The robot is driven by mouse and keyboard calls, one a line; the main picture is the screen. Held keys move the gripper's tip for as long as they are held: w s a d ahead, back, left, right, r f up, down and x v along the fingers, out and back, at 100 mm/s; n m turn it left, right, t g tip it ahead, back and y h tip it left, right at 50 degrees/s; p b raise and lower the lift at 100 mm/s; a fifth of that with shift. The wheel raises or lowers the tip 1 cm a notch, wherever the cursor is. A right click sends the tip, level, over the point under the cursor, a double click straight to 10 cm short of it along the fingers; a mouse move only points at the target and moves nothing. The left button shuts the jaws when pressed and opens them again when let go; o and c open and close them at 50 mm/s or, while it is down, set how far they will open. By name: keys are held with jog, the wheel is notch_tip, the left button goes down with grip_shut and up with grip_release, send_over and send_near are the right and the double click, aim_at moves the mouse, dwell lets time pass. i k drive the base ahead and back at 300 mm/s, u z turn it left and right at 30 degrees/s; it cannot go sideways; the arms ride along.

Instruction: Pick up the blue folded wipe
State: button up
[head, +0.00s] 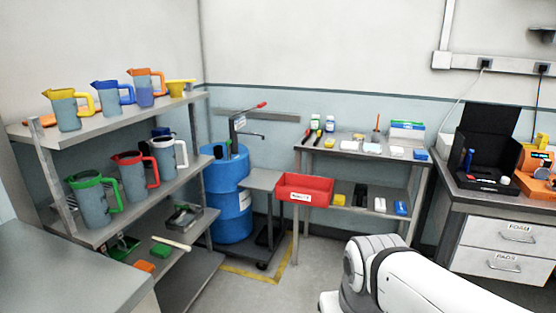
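Several small folded or block-like items lie on the top of the grey metal table (322,151) at the back. One of them, a pale blue-white flat piece (372,148), looks like a folded wipe. A stronger blue item (420,154) lies at the right end of the tabletop, and another blue item (401,208) lies on the shelf below. At this size I cannot tell for sure which one is the blue folded wipe. My white arm shows at the bottom right, in front of the table. My gripper is not in view.
A shelf rack (165,118) with coloured jugs fills the left. A drawer bench (508,234) with a black case (487,144) is at the right. Some floor is clear in the middle.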

aim_at(418, 154)
jog(key=z, duration=0.2)
jog(key=i, duration=1.6)
jog(key=z, duration=1.05)
jog(key=i, duration=1.75)
jog(key=z, duration=0.7)
